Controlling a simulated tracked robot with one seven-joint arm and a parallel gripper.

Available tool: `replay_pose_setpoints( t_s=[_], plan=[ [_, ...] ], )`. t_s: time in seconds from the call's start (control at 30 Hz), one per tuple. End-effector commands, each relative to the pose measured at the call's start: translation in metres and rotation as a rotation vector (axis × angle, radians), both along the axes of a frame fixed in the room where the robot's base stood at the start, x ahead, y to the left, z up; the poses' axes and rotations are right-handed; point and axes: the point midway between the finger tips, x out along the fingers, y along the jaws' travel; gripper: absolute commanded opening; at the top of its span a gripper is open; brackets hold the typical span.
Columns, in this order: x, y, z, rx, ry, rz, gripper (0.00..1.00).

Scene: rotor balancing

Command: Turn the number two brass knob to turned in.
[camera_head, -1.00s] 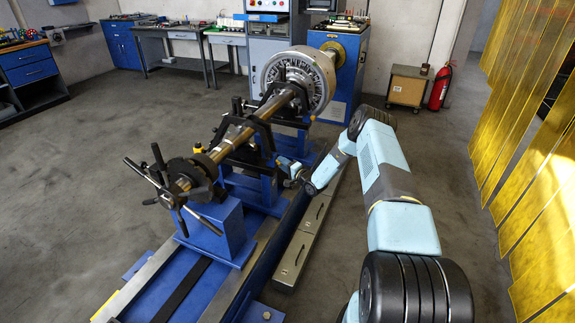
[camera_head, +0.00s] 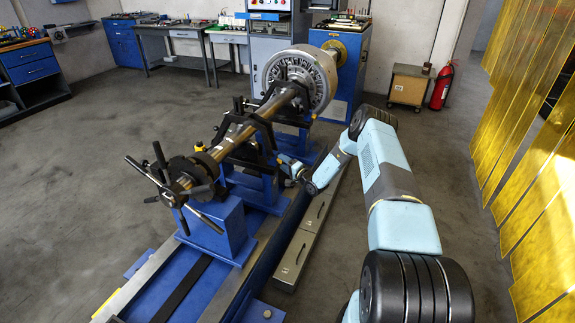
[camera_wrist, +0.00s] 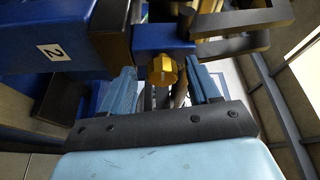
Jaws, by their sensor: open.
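The brass knob (camera_wrist: 163,70) is a faceted yellow knob on a blue block in the wrist view. A white label with a 2 (camera_wrist: 53,52) is on the blue part to its left. My gripper (camera_wrist: 164,84) is open, one blue finger on each side of the knob's lower part, with visible gaps; I cannot tell how deep the knob sits between them. In the head view my gripper (camera_head: 287,164) is low at the right side of the rotor stand, and I cannot make out the knob there.
The rotor shaft (camera_head: 232,137) runs across the blue balancing machine, with a spoked handle (camera_head: 170,188) at its near end. Grey boxes (camera_head: 303,243) line the machine's right side. Floor is clear at left.

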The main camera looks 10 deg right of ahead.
Motion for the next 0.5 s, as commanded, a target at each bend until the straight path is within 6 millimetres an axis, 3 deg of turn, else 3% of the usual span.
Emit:
replay_pose_setpoints(
  t_s=[0.23, 0.5],
  plan=[
    [-0.016, -0.011, -0.001, 0.0, 0.001, -0.001, 0.61],
    [-0.06, -0.038, -0.003, 0.0, 0.002, -0.001, 0.61]
  ],
)
